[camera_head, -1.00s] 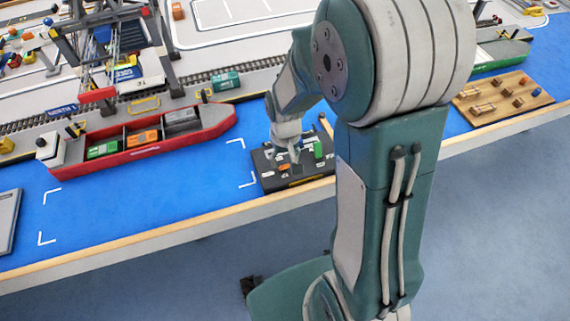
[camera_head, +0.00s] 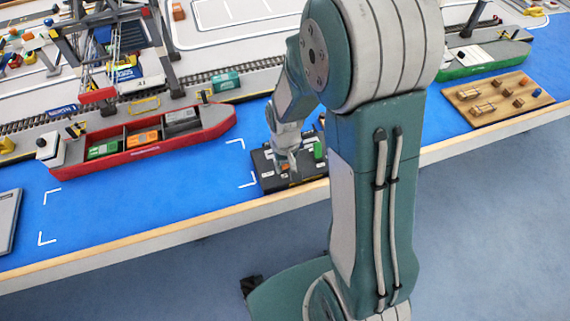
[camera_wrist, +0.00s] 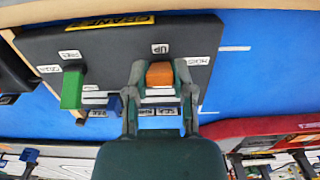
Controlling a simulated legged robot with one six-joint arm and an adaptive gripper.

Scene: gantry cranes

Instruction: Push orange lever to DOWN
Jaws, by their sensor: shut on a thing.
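The orange lever (camera_wrist: 160,74) stands on the dark control box (camera_wrist: 110,50) in the wrist view, beside a white "UP" label. My gripper (camera_wrist: 160,82) has its two fingers around the orange lever's knob, shut on it. A green lever (camera_wrist: 72,88) and a small blue knob (camera_wrist: 114,104) are to its left on the same box. In the head view my gripper (camera_head: 287,165) is over the control box (camera_head: 262,172), and the green lever (camera_head: 318,150) shows to its right. The orange lever is mostly hidden there by my gripper.
A red ship (camera_head: 150,150) with containers lies left of the box on the blue table. A wooden board (camera_head: 497,100) with small pieces is at the right. Bare blue surface lies between the ship and the box.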

